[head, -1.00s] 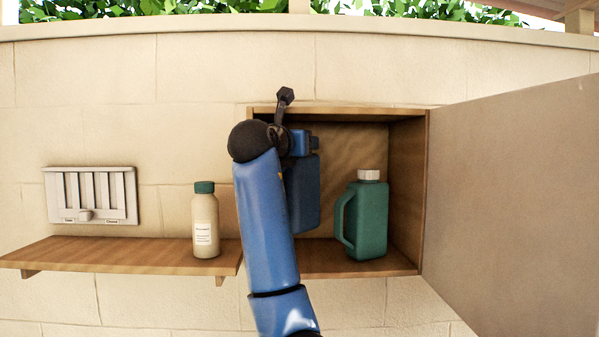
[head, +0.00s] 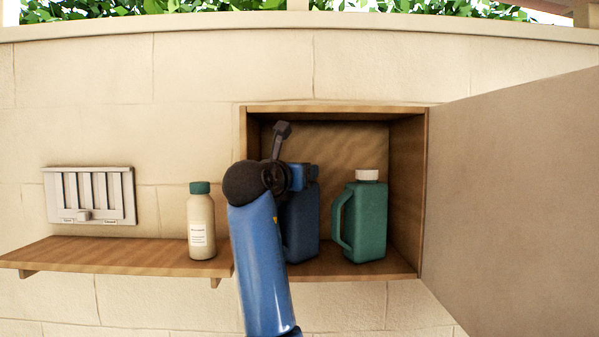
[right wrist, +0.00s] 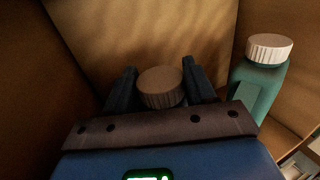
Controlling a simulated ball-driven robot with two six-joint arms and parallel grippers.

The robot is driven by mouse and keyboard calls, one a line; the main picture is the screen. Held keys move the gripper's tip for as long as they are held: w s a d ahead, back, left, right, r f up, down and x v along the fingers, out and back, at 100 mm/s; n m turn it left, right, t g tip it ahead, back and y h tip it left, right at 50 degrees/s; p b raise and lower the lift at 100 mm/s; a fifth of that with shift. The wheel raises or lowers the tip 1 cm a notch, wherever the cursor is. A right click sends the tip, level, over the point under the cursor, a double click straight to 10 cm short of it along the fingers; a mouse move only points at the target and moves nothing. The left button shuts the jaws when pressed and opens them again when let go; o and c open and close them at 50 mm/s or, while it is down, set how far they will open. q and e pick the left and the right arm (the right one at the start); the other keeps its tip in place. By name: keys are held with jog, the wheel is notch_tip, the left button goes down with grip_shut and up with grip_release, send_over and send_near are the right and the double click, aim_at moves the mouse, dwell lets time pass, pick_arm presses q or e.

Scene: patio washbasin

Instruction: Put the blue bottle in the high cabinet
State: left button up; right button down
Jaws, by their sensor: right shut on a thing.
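The blue bottle (head: 303,228) is upright inside the open wooden cabinet (head: 423,190), in its left half. Its base is at the height of the cabinet floor; I cannot tell whether it bears its full weight there. My right gripper (right wrist: 160,78) is shut on the bottle's top, with the pale round cap (right wrist: 160,90) between its fingers in the right wrist view. My right arm hides the bottle's left side in the head view. My left gripper is not in view.
A green jug with a white cap (head: 368,220) stands right of the blue bottle in the cabinet. The cabinet door (head: 515,190) is swung open to the right. A beige bottle (head: 201,225) stands on the wooden shelf (head: 110,254). A slotted grey panel (head: 90,195) is on the wall.

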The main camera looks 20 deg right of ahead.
jog(key=shift+w, duration=0.1)
jog(key=c, duration=0.7)
grip_release()
jog(key=shift+c, duration=0.2)
jog(key=shift+o, duration=0.4)
jog(key=shift+s+a+r, duration=0.25)
jog(key=shift+s+a, duration=0.25)
jog(key=shift+s+f+b, duration=0.1)
jog(key=shift+f+b, duration=0.15)
jog(key=shift+b, duration=0.15)
pick_arm(q)
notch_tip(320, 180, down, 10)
jog(key=b, duration=0.8)
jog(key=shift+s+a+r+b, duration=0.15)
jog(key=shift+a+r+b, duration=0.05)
jog(key=shift+b, duration=0.2)
pick_arm(e)
jog(key=v, duration=1.1)
jog(key=shift+s+a+r, duration=0.1)
jog(key=shift+a+r, duration=0.05)
jog(key=shift+a, duration=0.05)
